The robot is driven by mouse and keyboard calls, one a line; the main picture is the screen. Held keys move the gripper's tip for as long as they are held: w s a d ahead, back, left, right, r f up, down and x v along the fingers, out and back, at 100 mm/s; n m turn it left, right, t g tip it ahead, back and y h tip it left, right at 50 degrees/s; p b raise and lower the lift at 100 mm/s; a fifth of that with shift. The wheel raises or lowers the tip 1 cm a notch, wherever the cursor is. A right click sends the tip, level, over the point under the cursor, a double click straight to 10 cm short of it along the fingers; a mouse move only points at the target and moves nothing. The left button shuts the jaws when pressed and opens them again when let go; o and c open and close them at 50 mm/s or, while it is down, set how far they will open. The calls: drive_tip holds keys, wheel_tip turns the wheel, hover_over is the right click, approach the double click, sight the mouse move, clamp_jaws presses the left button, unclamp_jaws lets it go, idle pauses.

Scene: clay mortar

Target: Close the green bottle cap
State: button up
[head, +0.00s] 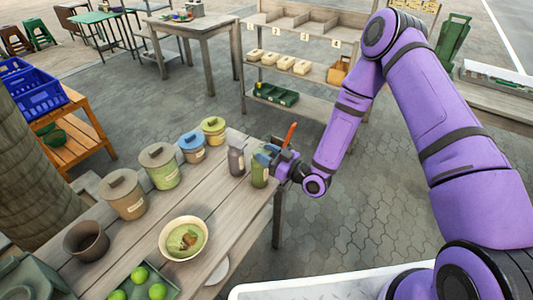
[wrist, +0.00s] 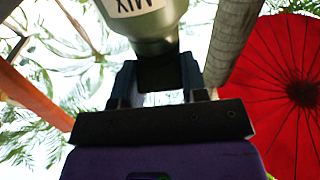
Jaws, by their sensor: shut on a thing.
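The green bottle (head: 259,173) stands near the far right end of the wooden table, beside a dark grey bottle (head: 237,160). My gripper (head: 267,154) is at its top, reaching in from the right. In the wrist view the green bottle's shoulder (wrist: 147,35) shows at the top with part of a white label. A dark cap or neck piece (wrist: 162,72) lies between my two fingers, which are shut on it. The fingers cover its sides, so I cannot tell whether the cap is open or closed.
Lidded jars (head: 123,195) and (head: 160,167) line the table's left side, with a blue-lidded jar (head: 192,148) and a yellow-green one (head: 213,131). A bowl (head: 183,239) and a tray of limes (head: 140,274) sit nearer. An orange-red stick (head: 290,134) rises behind my gripper.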

drive_tip(key=o, duration=0.7)
drive_tip(key=shift+c, duration=0.2)
drive_tip(key=v, duration=1.1)
